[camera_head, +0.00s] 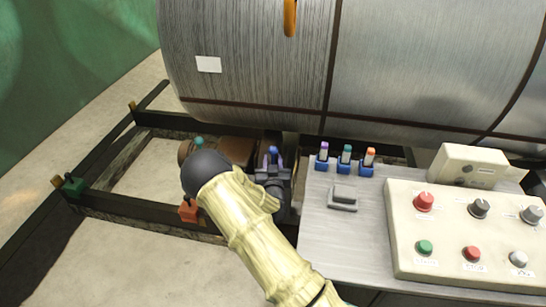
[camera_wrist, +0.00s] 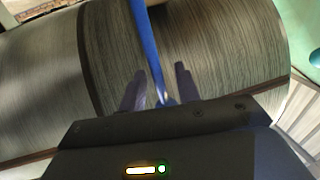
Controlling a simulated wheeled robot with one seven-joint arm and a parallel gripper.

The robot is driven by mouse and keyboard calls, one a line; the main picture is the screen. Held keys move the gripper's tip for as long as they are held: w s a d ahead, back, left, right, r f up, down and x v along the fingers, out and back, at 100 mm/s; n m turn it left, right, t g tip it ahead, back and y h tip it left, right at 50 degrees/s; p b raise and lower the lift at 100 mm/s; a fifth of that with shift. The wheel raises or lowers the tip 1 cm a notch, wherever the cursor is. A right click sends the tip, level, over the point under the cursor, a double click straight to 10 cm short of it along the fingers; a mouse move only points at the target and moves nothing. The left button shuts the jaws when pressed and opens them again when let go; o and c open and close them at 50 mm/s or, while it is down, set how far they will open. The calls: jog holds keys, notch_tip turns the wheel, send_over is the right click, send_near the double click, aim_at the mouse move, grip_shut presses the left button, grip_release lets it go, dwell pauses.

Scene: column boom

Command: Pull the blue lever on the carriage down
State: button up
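The blue lever (camera_head: 273,152) shows as a small blue tip at my gripper in the head view. In the wrist view the blue lever (camera_wrist: 155,45) is a long blue bar running from the top edge down between my fingers. My gripper (camera_wrist: 161,76) is open around it, with a visible gap on the right side of the bar. In the head view my gripper (camera_head: 273,170) is dark and sits at the left edge of the console. The carriage is largely hidden by my arm; a brown body (camera_head: 237,150) shows behind it. The lever's base is hidden.
A large metal drum (camera_head: 260,70) lies behind. A black rail frame (camera_head: 110,210) with an orange block (camera_head: 188,211) lies left.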

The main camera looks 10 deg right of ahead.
jog(key=shift+w+d, duration=0.25)
jog(key=shift+w, duration=0.95)
jog(key=shift+s, duration=0.1)
grip_shut()
